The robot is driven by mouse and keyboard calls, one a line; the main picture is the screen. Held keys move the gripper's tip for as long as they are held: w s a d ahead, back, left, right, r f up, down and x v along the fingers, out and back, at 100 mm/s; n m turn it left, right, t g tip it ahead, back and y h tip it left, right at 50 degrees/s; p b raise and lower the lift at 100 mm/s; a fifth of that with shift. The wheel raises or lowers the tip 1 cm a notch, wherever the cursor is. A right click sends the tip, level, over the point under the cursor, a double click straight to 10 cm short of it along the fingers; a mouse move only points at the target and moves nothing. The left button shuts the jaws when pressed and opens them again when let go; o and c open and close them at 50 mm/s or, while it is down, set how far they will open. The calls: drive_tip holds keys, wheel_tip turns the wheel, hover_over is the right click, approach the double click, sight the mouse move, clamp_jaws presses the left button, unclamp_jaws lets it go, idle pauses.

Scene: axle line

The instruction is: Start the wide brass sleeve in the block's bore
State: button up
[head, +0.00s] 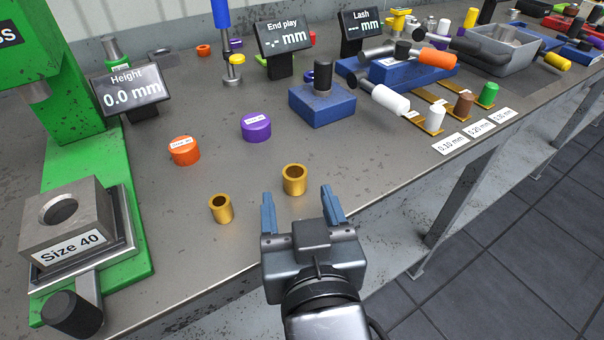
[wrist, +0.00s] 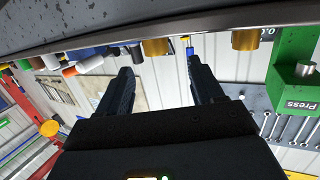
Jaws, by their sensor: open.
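The wide brass sleeve (head: 294,180) stands upright on the bench, just beyond my gripper. A smaller brass sleeve (head: 220,209) stands to its left. My gripper (head: 297,192) is open and empty, its two blue fingers pointing toward the wide sleeve. In the wrist view, which is upside down, the wide sleeve (wrist: 155,47) shows beyond the gap between the fingers (wrist: 160,68), and the smaller sleeve (wrist: 245,40) is to the right. The steel block (head: 84,227) marked Size 40 sits on the green press at the left, its round bore (head: 58,210) facing up and empty.
The green press (head: 118,170) stands over the block. An orange cap (head: 184,151) and a purple cap (head: 256,128) lie behind the sleeves. A blue fixture block (head: 321,108) stands farther back. The bench between the sleeves and the press is clear.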

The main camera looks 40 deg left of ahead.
sight(295, 172)
drive_tip(key=x, duration=0.7)
drive_tip(key=shift+w+f, duration=0.1)
drive_tip(key=shift+w, duration=0.3)
clamp_jaws()
idle(0.3)
